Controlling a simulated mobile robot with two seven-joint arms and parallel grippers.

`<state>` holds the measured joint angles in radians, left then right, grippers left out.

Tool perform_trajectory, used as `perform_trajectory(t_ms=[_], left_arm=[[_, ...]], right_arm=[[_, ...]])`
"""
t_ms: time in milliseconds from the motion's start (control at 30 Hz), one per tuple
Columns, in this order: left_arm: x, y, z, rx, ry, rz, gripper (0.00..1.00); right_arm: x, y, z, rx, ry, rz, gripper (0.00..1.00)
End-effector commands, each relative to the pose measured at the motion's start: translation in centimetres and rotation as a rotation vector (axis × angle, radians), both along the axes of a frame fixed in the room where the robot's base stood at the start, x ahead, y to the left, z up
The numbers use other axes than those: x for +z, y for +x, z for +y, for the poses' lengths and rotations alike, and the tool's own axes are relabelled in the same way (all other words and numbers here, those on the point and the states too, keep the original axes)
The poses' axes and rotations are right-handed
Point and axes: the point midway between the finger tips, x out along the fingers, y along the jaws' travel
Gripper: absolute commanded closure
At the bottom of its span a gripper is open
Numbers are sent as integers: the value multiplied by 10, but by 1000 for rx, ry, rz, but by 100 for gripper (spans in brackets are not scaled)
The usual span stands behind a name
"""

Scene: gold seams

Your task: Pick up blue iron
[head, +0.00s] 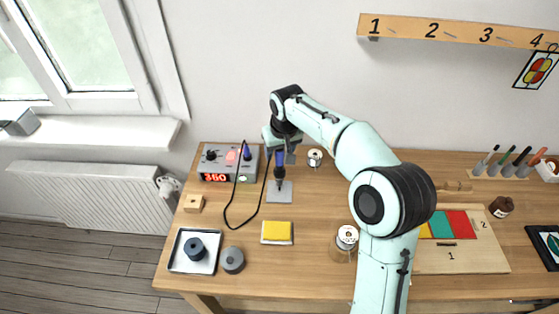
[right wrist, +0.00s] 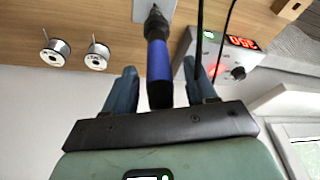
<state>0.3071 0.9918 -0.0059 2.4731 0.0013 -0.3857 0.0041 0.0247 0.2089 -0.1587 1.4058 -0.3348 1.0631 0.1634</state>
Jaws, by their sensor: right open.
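The blue iron (head: 280,157) stands upright in its holder on a grey plate (head: 279,195), right of the soldering station. Its blue handle (right wrist: 159,75) also shows in the right wrist view, with a dark collar and tip beyond it. My right gripper (right wrist: 160,82) is open, with one finger on each side of the handle and gaps visible between them. In the head view the right gripper (head: 283,146) is at the handle's top, partly hidden by its own wrist. My left gripper is in neither view.
Solder spools (head: 315,158) stand close to the right. A yellow sponge (head: 277,232), a tray (head: 180,262) and a wooden block (head: 194,203) lie in front. The wall is close behind.

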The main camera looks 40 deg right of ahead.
Motion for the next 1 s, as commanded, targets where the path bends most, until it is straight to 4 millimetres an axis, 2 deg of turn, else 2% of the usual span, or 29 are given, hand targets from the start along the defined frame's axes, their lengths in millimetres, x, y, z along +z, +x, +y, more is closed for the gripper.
perform_trajectory(t_ms=[67, 233, 267, 667, 867, 1000], left_arm=[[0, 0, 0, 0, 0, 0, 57], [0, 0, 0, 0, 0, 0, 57], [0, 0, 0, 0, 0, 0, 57], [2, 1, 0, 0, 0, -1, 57], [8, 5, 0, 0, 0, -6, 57], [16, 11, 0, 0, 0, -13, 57]], right_arm=[[0, 0, 0, 0, 0, 0, 44], [1, 0, 0, 0, 0, 0, 96], [1, 0, 0, 0, 0, 0, 100], [7, 0, 0, 0, -1, -2, 100], [32, 1, 0, 0, -1, -5, 100], [60, 2, 0, 0, -1, -6, 100]])
